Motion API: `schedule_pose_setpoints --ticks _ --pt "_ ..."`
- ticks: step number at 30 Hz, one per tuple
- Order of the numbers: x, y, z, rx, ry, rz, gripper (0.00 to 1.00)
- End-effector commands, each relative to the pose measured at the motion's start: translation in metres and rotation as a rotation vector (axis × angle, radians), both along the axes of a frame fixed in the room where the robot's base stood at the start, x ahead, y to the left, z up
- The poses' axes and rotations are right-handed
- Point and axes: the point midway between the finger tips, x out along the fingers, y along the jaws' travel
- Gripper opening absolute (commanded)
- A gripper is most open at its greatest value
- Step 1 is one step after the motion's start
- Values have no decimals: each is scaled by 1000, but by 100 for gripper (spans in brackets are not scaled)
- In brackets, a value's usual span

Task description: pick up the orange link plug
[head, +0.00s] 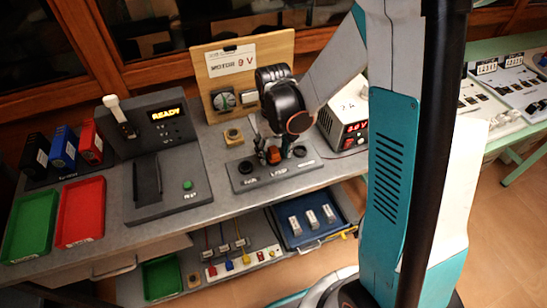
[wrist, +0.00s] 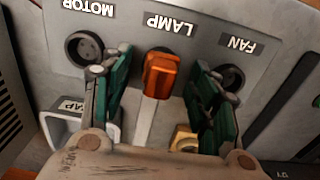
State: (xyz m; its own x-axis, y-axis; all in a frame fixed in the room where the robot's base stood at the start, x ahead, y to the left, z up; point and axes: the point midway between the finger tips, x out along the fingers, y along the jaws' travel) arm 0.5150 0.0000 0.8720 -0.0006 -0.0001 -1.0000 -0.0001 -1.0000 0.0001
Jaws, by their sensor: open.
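The orange link plug (wrist: 161,76) sits at the LAMP position of a grey panel (wrist: 200,40), between the MOTOR and FAN sockets in the wrist view. In the head view the orange plug (head: 273,155) shows just below my gripper (head: 276,146). In the wrist view my gripper (wrist: 160,95) is open, with one green-padded finger on each side of the plug. Gaps show between the plug and both fingers. The plug's lower part is hidden in its socket or behind its own body.
The MOTOR socket (wrist: 90,47) and FAN socket (wrist: 232,77) are empty, close to the fingers. In the head view a wooden meter board (head: 280,48) stands behind, a power supply (head: 345,125) to the right, and a READY tester (head: 165,150) and trays to the left.

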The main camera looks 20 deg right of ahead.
Motion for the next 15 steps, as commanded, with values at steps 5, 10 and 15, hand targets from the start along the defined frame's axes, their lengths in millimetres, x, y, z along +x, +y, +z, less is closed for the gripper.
schedule_pose_setpoints --ticks 5,10,15 --pt "0 0 -1 0 0 0 55" --pt "0 0 -1 0 0 0 28" --pt "0 0 -1 0 0 0 8"
